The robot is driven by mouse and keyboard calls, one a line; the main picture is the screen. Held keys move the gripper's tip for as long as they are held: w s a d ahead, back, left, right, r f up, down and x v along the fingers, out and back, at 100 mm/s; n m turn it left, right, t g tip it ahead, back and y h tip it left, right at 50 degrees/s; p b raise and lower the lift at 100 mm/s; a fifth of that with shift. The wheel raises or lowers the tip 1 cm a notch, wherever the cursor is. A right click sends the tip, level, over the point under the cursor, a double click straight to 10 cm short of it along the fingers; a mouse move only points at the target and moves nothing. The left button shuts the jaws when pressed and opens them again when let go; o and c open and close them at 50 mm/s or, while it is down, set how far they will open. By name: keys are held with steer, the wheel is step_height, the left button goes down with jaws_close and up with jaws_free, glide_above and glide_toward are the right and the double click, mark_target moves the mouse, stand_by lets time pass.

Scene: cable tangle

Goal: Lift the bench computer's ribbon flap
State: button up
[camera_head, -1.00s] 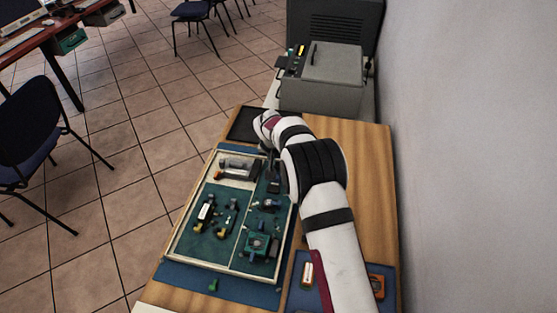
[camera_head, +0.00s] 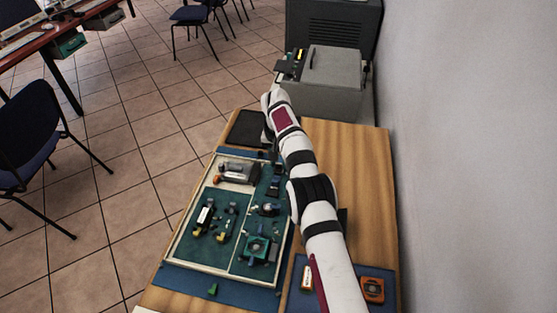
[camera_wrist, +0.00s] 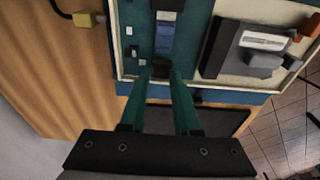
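The framed board (camera_head: 170,256) with teal panels lies on the wooden bench, and part of it shows in the wrist view (camera_wrist: 200,82). A narrow blue strip with grey and pale pieces (camera_wrist: 164,42) runs along it, possibly the ribbon flap; I cannot tell for sure. In the head view it seems to match a dark blue piece (camera_head: 274,186) near the board's far right. My gripper (camera_wrist: 161,75) has two teal fingers, apart, with tips near the strip's end by a small dark grey block. I see nothing held; contact is unclear. The arm mostly hides the gripper in the head view.
A grey boxy part (camera_wrist: 245,50) sits beside the strip on the board. A black tray (camera_head: 246,127) lies beyond the board, and a grey machine (camera_head: 325,85) stands behind the bench. An orange device (camera_head: 372,288) lies at the front right. Bare wood is right of the arm.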

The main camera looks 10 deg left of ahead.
mark_target(277, 172)
steer(key=o, duration=0.3)
step_height(277, 172, up, 12)
steer(key=s, duration=0.1)
steer(key=shift+s, duration=0.25)
